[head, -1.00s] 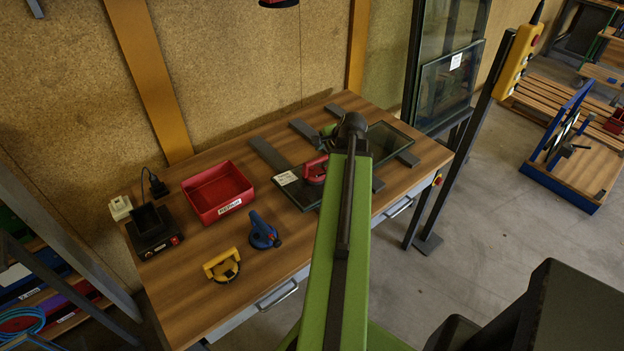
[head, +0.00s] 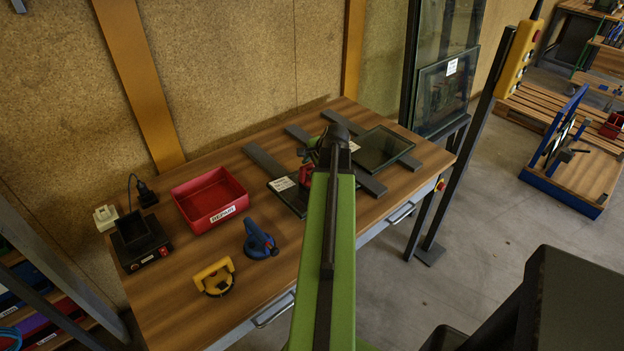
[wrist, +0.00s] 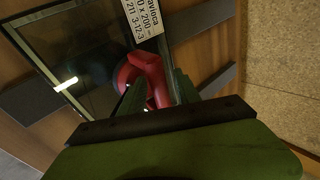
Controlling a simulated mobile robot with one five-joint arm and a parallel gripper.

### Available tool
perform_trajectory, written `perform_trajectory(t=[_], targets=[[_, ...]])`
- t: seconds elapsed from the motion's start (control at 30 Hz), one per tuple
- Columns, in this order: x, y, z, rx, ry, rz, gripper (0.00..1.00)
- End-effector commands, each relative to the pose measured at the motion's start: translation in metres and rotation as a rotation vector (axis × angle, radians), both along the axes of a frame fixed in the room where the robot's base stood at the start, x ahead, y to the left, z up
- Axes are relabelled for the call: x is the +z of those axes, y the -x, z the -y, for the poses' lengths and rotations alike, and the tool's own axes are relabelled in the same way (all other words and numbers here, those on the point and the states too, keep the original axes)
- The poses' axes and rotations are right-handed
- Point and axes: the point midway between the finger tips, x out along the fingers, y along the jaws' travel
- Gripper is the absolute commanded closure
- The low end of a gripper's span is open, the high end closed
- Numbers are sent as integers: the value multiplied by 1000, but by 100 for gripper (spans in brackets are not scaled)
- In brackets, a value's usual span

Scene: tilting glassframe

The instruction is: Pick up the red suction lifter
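The red suction lifter (head: 306,174) is on dark glass on the workbench, mostly hidden behind my arm in the head view. In the wrist view the lifter's red curved handle (wrist: 152,72) lies just ahead of and between my green fingers. My gripper (wrist: 158,90) is open, its two fingers spread on either side of the handle. I cannot tell whether either finger touches it. The glass (wrist: 85,60) lies under the lifter, with a white printed label (wrist: 143,15) beside the handle. The fingertips are hidden in the head view.
On the bench (head: 185,300) are a blue lifter (head: 259,240), a yellow lifter (head: 214,277), a red bin (head: 211,199) and a black device (head: 139,243). Dark bars (head: 266,163) lie under the glass. A dark post (head: 470,150) stands right of the bench.

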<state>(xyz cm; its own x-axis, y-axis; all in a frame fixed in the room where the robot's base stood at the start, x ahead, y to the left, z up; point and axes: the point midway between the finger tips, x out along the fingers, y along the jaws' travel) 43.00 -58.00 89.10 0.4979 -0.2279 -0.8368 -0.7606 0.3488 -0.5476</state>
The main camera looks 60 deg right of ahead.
Motion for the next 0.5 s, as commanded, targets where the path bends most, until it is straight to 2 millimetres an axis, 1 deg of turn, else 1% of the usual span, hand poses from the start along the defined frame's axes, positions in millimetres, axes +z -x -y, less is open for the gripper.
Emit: perform_trajectory(t=[0.03,0.27,0.5], targets=[[0,2,1,-3,1,0,69],[0,5,5,-9,0,0,99],[0,6,6,-11,0,0,100]])
